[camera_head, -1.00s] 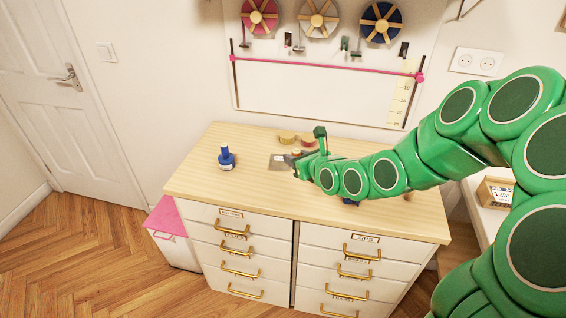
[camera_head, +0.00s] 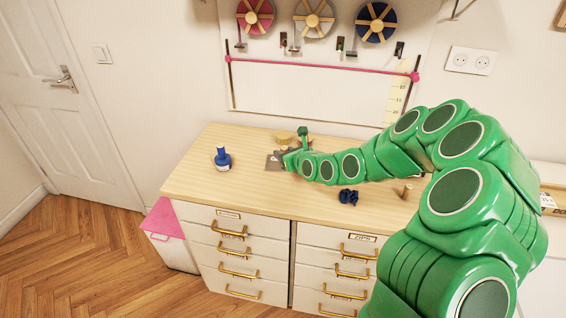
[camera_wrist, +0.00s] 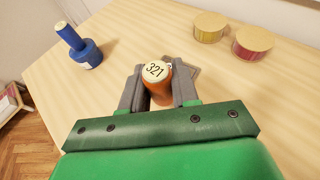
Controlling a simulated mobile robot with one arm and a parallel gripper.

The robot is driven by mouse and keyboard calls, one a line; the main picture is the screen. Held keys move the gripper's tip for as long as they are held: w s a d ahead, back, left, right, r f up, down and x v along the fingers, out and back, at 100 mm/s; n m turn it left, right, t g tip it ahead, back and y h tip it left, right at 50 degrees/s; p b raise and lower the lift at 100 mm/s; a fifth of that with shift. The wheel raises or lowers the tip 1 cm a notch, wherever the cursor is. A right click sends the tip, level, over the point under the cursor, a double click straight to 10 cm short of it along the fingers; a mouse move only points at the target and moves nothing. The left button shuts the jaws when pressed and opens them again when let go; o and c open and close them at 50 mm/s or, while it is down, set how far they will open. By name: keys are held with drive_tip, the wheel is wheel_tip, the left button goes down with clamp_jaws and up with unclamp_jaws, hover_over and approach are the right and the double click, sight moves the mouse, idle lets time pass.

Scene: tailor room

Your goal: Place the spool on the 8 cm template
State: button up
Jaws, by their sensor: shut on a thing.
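My gripper (camera_wrist: 158,92) is shut on an orange spool (camera_wrist: 160,97) with a cream top marked "321", held upright between the two grey fingers. In the head view my gripper (camera_head: 287,161) is over the middle of the dresser top, and the spool is too small to make out there. Grey flat template pieces (camera_head: 273,162) lie on the wood by the gripper; in the wrist view a grey template (camera_wrist: 190,70) shows partly behind the spool and right finger. I cannot read its size or tell whether the spool touches it.
A blue bottle-like object (camera_head: 222,158) stands to the left on the dresser top (camera_head: 205,185). Yellow (camera_wrist: 209,27) and red (camera_wrist: 252,42) spools stand behind. A dark blue bundle (camera_head: 348,197) and a wooden peg (camera_head: 404,191) are at the right. The front left is clear.

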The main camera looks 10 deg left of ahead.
drive_tip(key=shift+w+a+f, duration=0.2)
drive_tip(key=shift+w+f, duration=0.2)
drive_tip(key=shift+f, duration=0.1)
drive_tip(key=shift+w+a+f, duration=0.15)
drive_tip(key=shift+w+f, duration=0.2)
drive_tip(key=shift+f, duration=1.8)
drive_tip(key=shift+f, duration=0.1)
drive_tip(key=o, duration=1)
drive_tip(key=shift+d+r, duration=0.1)
drive_tip(key=shift+r, duration=0.1)
drive_tip(key=shift+s+d+r, duration=0.3)
drive_tip(key=shift+s+d, duration=0.05)
drive_tip(key=shift+d, duration=0.1)
drive_tip(key=shift+v, duration=5.25)
